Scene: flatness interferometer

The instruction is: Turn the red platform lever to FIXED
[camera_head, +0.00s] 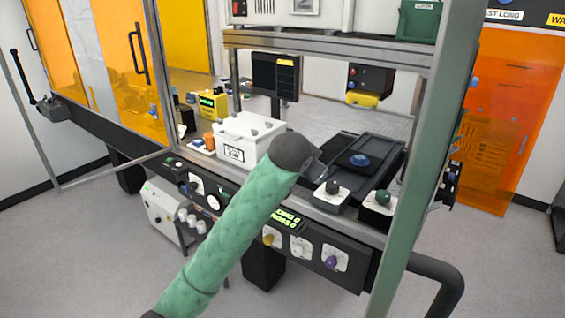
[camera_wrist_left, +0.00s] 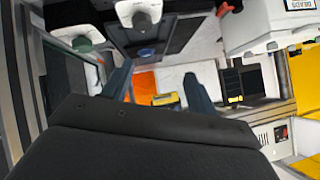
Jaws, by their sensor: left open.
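My right gripper is out of view.
A white lidded box (camera_head: 247,137) stands left of my wrist. The front panel has yellow (camera_head: 268,239) and purple (camera_head: 332,262) knobs and a green-lit display (camera_head: 287,219). A frame post (camera_head: 412,150) rises at right. A monitor (camera_head: 275,76) stands at the back.

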